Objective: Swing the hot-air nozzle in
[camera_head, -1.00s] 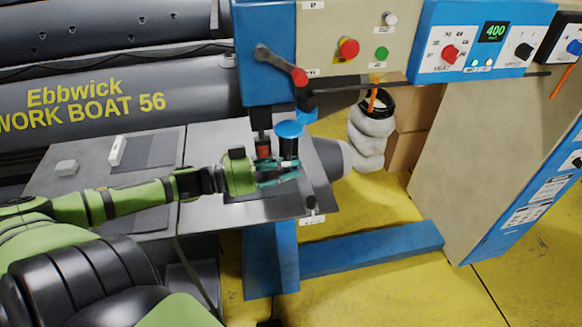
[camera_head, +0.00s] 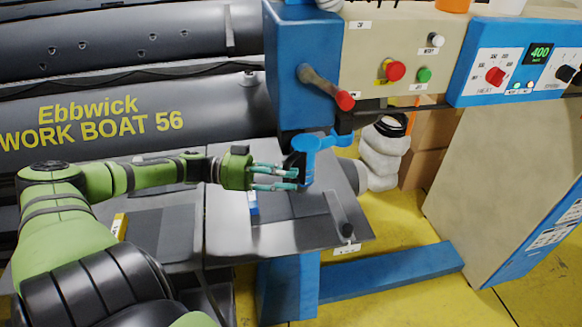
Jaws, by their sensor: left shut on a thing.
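The welding machine's blue head (camera_head: 306,70) stands over the grey work table (camera_head: 232,228). A blue arm (camera_head: 330,140) with a round blue part sticks out below the head. A small dark piece (camera_head: 298,164) sits beside the round part; it looks like part of the hot-air nozzle, but its outlet is hidden. My left gripper (camera_head: 288,178) comes in from the left above the table, its teal fingers shut at this dark piece. The fingers and the blue part hide exactly where they grip. My right gripper is not in view.
A control panel (camera_head: 515,62) reads 400. A pale ribbed hose (camera_head: 380,155) is to the right. A large grey boat tube (camera_head: 190,112) lies behind. A blue beam (camera_head: 390,272) crosses the yellow floor.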

